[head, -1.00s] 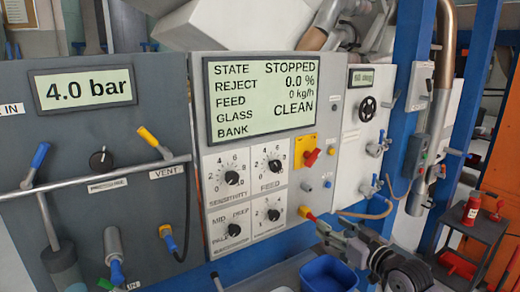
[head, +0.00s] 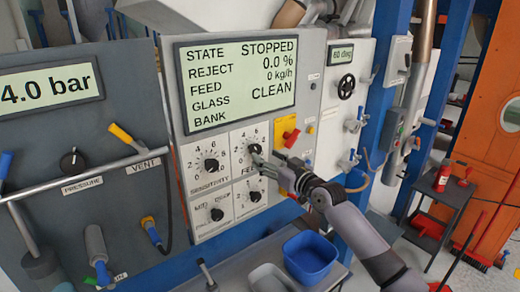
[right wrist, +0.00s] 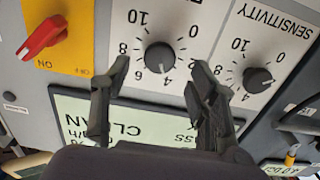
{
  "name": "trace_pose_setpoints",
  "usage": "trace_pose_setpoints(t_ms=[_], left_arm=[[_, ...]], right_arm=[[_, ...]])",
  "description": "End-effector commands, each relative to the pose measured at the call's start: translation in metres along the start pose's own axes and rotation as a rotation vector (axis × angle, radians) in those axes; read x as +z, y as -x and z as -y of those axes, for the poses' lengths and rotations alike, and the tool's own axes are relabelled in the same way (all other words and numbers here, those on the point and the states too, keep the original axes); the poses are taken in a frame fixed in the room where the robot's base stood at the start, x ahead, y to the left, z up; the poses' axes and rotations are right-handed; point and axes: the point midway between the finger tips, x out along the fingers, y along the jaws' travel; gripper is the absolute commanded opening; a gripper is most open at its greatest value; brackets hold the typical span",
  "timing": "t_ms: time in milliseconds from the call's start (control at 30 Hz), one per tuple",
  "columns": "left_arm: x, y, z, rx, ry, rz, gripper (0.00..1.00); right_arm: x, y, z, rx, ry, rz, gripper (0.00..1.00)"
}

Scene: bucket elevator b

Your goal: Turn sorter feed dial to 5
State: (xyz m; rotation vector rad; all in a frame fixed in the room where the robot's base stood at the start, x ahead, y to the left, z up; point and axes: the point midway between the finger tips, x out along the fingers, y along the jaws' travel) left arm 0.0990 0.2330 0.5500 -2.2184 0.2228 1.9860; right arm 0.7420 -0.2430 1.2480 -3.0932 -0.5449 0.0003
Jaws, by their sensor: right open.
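The feed dial (head: 255,149) is a black round knob on a white numbered plate, under the display (head: 236,83). In the right wrist view the feed dial (right wrist: 160,57) appears upside down, its pale mark near the 4. My right gripper (head: 264,163) is in front of this plate and partly covers the FEED label. In the wrist view its open fingers (right wrist: 158,72) are on either side of the dial; contact cannot be told. The display reads STOPPED and feed 0 kg/h. My left gripper is not in view.
The sensitivity dial (right wrist: 257,80) is close beside one finger. A red switch on a yellow plate (right wrist: 45,37) is on the other side. Two more dials sit below, and a blue bin (head: 310,257) stands under the panel.

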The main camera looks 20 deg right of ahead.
Motion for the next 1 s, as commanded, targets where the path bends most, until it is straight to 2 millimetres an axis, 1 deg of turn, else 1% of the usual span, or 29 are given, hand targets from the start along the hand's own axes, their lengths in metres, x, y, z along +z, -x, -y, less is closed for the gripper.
trace_pose_setpoints(t_ms=[33, 100, 200, 300, 433, 667, 767, 1000], left_arm=[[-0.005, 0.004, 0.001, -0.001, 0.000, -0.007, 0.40], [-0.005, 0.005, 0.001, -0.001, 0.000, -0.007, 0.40], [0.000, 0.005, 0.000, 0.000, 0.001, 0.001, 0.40], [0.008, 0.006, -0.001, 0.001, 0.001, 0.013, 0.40], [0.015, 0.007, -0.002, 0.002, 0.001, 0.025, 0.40], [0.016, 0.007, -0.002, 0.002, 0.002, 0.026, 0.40], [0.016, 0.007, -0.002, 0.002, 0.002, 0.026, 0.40], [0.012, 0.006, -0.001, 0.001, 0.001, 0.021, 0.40]], right_arm=[[-0.002, -0.010, 0.000, 0.000, -0.002, 0.001, 0.54], [-0.002, -0.020, 0.000, 0.001, -0.001, 0.000, 0.54], [-0.001, -0.031, 0.000, 0.000, -0.002, 0.000, 0.54], [0.000, -0.038, 0.000, 0.000, 0.000, 0.000, 0.54], [0.000, -0.042, 0.000, 0.001, 0.001, 0.001, 0.54], [0.001, -0.043, 0.000, 0.000, 0.001, 0.001, 0.54], [0.001, -0.042, 0.000, 0.000, 0.001, 0.001, 0.49], [0.001, -0.042, 0.000, 0.001, 0.001, 0.001, 0.33]])
